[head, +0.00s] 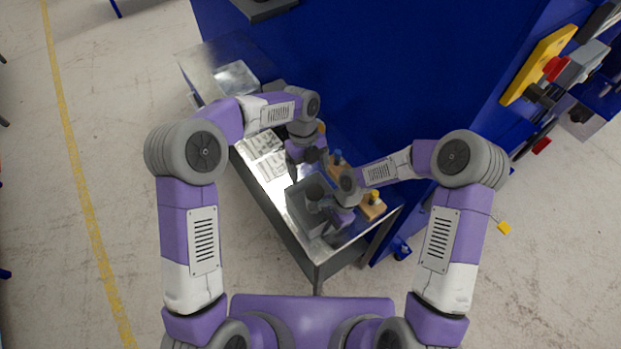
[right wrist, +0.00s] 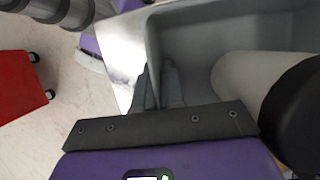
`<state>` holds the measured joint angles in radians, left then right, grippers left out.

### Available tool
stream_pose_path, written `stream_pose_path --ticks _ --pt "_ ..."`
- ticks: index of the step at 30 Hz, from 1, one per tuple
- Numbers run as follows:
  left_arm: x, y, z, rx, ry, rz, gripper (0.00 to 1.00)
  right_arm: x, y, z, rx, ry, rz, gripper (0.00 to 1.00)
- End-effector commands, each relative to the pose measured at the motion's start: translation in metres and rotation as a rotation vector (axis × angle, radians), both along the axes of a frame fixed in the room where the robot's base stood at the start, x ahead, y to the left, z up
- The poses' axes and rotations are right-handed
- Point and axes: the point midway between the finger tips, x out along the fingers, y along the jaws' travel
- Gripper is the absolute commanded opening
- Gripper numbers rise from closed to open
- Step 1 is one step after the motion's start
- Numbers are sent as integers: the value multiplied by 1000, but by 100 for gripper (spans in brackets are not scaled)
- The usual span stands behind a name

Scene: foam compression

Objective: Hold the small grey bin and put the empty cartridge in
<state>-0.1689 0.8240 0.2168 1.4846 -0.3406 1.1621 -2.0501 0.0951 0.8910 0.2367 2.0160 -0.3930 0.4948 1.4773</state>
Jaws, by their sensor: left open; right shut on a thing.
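The small grey bin (head: 299,214) stands near the front end of the metal bench. In the right wrist view the bin (right wrist: 205,32) fills the upper right. My right gripper (right wrist: 158,88) is shut on the bin's wall; in the head view this gripper (head: 334,222) is at the bin's right side. A pale cylinder with a black end, seemingly the cartridge (right wrist: 243,78), reaches into the bin in the right wrist view. In the head view a dark round end of the cartridge (head: 315,193) shows over the bin. My left gripper (head: 311,156) is open, just behind the bin. Its fingertips are hard to make out.
The metal bench (head: 262,192) carries a light tray of small parts (head: 266,163) at the left. Wooden blocks with a blue knob (head: 338,157) and a yellow knob (head: 375,197) stand to the right. A blue panel (head: 330,60) closes the back.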

Motion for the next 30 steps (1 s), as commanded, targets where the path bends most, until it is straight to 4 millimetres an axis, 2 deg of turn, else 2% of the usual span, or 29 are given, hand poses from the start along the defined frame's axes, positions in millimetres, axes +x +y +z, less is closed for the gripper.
stream_pose_path --ticks 13,14,19,30 --pt "1 1 5 1 1 1 87 0 0 0 1 -1 1 0" --pt "1 1 5 1 1 1 87 0 0 0 1 -1 1 12" --pt "1 1 5 1 1 1 87 0 0 0 1 -1 1 38" --pt "1 1 5 1 1 1 87 2 -2 5 0 -2 0 38"
